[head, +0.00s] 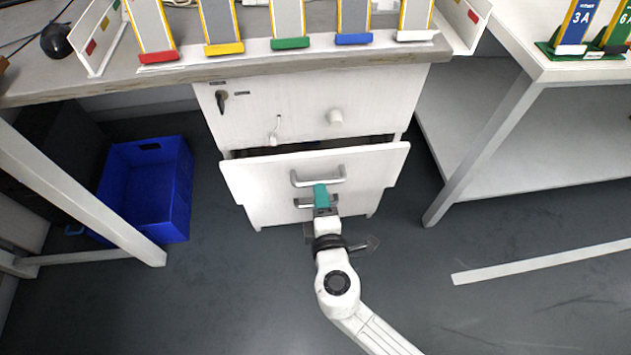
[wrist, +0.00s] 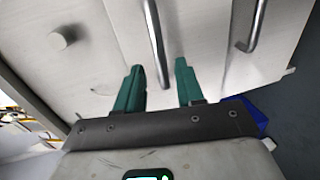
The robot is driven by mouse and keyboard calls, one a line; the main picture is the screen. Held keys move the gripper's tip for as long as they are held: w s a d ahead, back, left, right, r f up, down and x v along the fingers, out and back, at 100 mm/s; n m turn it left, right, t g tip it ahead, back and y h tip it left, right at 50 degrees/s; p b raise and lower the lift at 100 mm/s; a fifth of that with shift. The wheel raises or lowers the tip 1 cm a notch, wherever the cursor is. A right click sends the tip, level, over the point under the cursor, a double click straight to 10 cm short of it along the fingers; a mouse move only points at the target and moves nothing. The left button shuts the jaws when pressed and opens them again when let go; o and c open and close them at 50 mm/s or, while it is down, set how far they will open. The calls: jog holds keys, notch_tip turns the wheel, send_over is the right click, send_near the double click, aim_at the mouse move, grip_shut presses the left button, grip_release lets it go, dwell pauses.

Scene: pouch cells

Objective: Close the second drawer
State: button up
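The second drawer (head: 262,182) of the white cabinet is partly pulled out, with a dark gap above its front. Its grey bar handle (head: 318,179) runs across the front; it also shows in the wrist view (wrist: 154,35). My gripper (head: 320,187) has green fingers and is at the drawer front, just below that handle in the head view. In the wrist view my gripper (wrist: 159,65) is open, with a finger on either side of the handle's near end. I cannot tell whether the fingers touch the handle or drawer front.
A lower handle (wrist: 252,30) is on the drawer below. A blue bin (head: 148,190) stands left. A table leg (head: 480,150) stands right. The floor in front is mostly clear.

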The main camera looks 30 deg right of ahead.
aim_at(318, 181)
jog(key=b+x, duration=0.1)
jog(key=x, duration=0.4)
jog(key=shift+w+d+f, duration=0.1)
jog(key=shift+w+d, duration=0.05)
jog(key=shift+w, duration=0.25)
grip_shut()
